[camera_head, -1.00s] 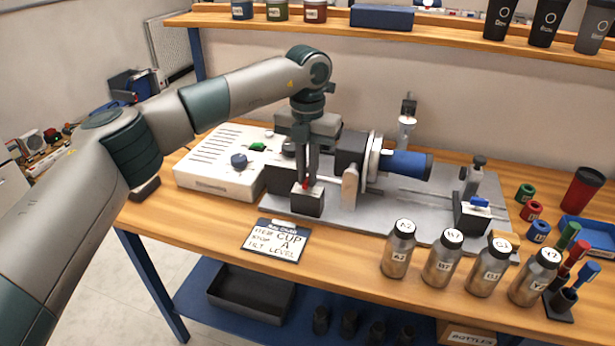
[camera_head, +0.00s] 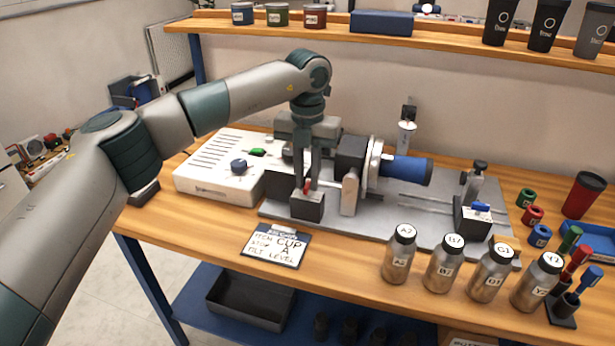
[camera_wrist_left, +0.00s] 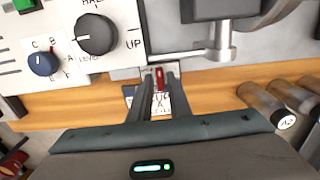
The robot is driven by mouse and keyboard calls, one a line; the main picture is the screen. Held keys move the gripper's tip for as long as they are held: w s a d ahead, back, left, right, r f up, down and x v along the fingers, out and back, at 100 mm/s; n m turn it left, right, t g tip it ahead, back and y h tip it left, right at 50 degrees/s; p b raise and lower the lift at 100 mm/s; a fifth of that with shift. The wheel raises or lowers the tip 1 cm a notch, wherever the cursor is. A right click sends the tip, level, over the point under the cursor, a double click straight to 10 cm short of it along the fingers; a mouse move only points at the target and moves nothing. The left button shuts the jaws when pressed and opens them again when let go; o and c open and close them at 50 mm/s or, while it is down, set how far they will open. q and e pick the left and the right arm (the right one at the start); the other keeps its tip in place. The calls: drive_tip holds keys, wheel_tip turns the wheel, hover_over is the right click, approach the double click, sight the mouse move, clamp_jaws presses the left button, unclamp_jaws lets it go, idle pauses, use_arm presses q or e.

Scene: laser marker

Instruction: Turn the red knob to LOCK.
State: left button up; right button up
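The red knob (camera_head: 307,187) is a small red lever on top of a dark block (camera_head: 307,206) at the front left of the grey machine plate. It also shows in the left wrist view (camera_wrist_left: 160,79), standing upright in the picture between my fingertips. My left gripper (camera_head: 306,183) points down over the block, one finger on each side of the knob. In the left wrist view my left gripper (camera_wrist_left: 160,85) appears to have a narrow gap beside the red lever, so it looks open around it. No LOCK marking is readable. My right gripper is not in view.
A label card (camera_head: 276,246) lies in front; steel bottles (camera_head: 399,255) stand front right.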

sight(308, 184)
use_arm(q)
drive_tip(key=shift+r, duration=0.1)
